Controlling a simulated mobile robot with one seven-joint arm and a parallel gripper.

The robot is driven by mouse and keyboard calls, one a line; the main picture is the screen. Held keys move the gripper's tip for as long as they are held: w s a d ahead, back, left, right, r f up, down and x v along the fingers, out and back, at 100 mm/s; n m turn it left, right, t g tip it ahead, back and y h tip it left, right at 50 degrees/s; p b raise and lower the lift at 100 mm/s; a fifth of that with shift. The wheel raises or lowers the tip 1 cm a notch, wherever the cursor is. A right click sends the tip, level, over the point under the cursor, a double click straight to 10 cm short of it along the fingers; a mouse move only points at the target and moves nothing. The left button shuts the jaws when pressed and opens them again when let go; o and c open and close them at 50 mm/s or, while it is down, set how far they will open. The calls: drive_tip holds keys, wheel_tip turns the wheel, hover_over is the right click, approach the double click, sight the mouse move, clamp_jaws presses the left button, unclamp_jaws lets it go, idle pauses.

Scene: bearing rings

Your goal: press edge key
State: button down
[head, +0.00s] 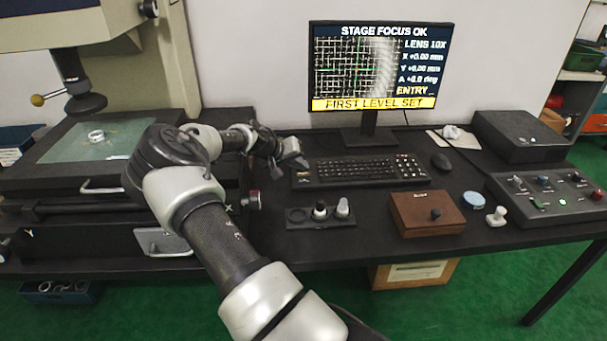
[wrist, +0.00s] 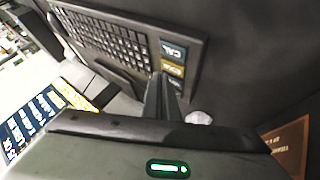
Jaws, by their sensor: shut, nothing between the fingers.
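The keyboard (head: 360,170) lies on the black bench in front of the monitor. It fills the upper part of the wrist view (wrist: 110,35), where one end carries a column of larger labelled keys. One key reads CAL (wrist: 173,50). Below it is an amber key (wrist: 172,68) with a blurred label, perhaps the edge key, then a dark key partly hidden by my fingers. My gripper (head: 301,162) is shut and empty, over or beside the keyboard's left end in the head view. Its fingertips (wrist: 163,78) appear close to the labelled keys; contact cannot be told.
The monitor (head: 368,100) shows STAGE FOCUS OK and FIRST LEVEL SET. A holder with small knobs (head: 320,215), a brown box (head: 427,213) and a mouse (head: 441,161) stand around the keyboard. A control box (head: 550,197) is at right, the measuring stage (head: 100,140) at left.

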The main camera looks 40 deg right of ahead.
sight(301, 176)
drive_tip(key=shift+r, duration=0.15)
drive_tip(key=shift+r+p, duration=1.2)
drive_tip(key=shift+r, duration=1.2)
